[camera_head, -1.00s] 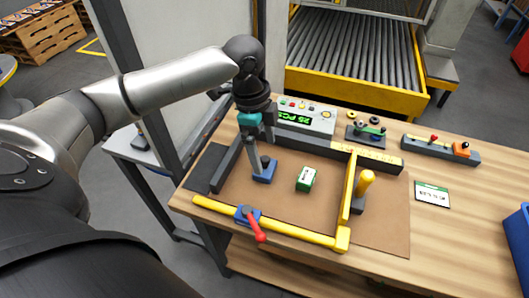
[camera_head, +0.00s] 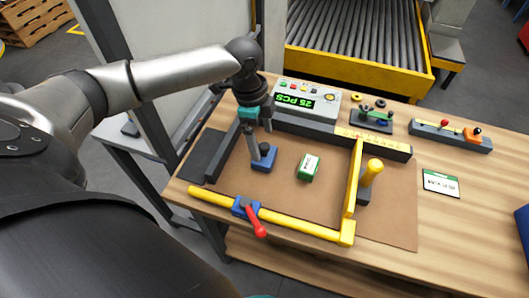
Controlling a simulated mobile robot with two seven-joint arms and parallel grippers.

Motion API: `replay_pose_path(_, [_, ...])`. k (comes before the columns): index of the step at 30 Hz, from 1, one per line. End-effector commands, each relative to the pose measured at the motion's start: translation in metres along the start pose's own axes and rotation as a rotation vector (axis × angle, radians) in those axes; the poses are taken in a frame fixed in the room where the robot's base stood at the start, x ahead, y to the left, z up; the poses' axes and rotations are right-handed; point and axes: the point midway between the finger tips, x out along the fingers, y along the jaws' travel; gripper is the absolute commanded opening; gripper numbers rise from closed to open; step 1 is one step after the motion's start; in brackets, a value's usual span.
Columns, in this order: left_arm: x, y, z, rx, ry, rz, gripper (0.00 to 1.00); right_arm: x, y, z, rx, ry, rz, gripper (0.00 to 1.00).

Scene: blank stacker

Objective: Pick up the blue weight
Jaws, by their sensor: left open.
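The blue weight (camera_head: 261,164) is a small blue block with a dark round knob, sitting on the brown mat at the left part of the yellow-framed area. My left gripper (camera_head: 261,144) points down right over it, fingers apart. One finger comes down at the left side of the knob, overlapping the weight in the picture; the other shows farther right and higher. I cannot tell whether a finger touches the weight. It still rests on the mat. My right gripper is not in view.
A green-and-white box (camera_head: 307,168) lies right of the weight. A yellow frame (camera_head: 290,226) with a red-handled blue clamp (camera_head: 246,208) bounds the mat in front. A yellow-handled post (camera_head: 371,172) stands right, and a display panel (camera_head: 306,100) behind. The wooden table (camera_head: 440,230) is clear at front right.

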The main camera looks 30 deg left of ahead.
Motion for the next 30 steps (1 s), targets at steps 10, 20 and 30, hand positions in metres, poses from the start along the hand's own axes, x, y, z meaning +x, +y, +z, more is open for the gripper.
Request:
replay_pose_path(10, [0.045,0.003,0.002,0.0,0.0,0.002,1.0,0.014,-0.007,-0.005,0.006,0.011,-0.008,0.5])
replay_pose_path(20, [0.051,0.003,0.002,0.001,-0.001,0.001,0.95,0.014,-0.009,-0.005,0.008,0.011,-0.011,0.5])
replay_pose_path(30, [0.05,0.003,0.002,0.001,-0.001,0.001,0.57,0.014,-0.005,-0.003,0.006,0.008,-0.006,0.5])
